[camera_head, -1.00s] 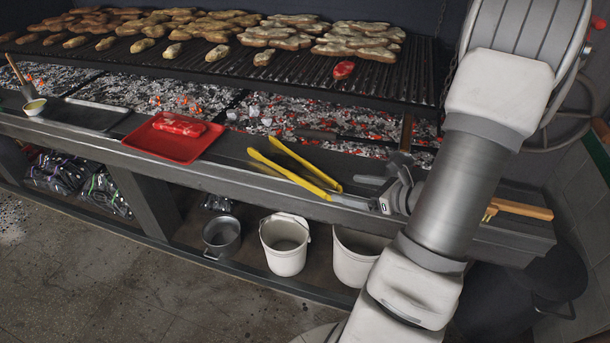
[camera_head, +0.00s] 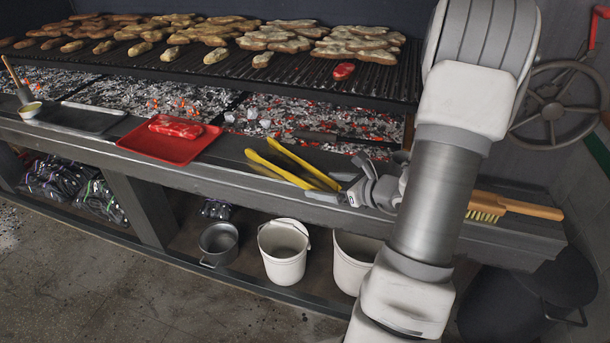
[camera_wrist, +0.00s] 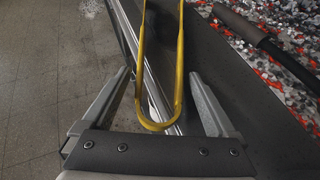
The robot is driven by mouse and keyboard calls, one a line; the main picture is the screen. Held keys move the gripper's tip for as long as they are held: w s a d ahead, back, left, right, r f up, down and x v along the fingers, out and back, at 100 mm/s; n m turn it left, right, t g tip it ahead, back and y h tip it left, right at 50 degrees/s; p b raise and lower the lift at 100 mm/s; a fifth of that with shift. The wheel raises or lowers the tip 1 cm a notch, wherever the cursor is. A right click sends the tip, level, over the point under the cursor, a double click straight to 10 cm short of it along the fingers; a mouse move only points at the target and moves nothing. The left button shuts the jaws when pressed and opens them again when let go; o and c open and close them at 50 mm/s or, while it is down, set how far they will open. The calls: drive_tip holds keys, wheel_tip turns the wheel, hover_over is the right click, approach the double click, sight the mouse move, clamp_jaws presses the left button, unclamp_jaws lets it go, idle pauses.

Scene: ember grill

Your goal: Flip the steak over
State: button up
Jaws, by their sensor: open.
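A small red raw steak (camera_head: 344,71) lies on the grill grate near its front right. More raw red meat (camera_head: 175,126) lies on the red tray (camera_head: 163,148). Yellow tongs (camera_head: 292,165) lie on the front ledge; the wrist view shows their rounded bend (camera_wrist: 158,122) close to my gripper's palm. My gripper (camera_wrist: 160,76) is open, with one finger on each side of the tongs and visible gaps to both. In the head view my gripper (camera_head: 340,190) is at the near right end of the tongs.
The grate (camera_head: 385,82) holds many browned pieces of meat. Glowing coals (camera_head: 345,122) lie below it. A dark tray (camera_head: 88,117) and a small bowl (camera_head: 31,109) stand left on the ledge. A brush (camera_head: 510,206) lies right. Buckets (camera_head: 284,255) and a pot (camera_head: 218,243) stand below.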

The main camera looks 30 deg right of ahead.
drive_tip(key=c, duration=0.6)
drive_tip(key=shift+o, duration=0.2)
wheel_tip(320, 180, up, 10)
drive_tip(key=p, duration=0.7)
drive_tip(key=shift+a, duration=0.1)
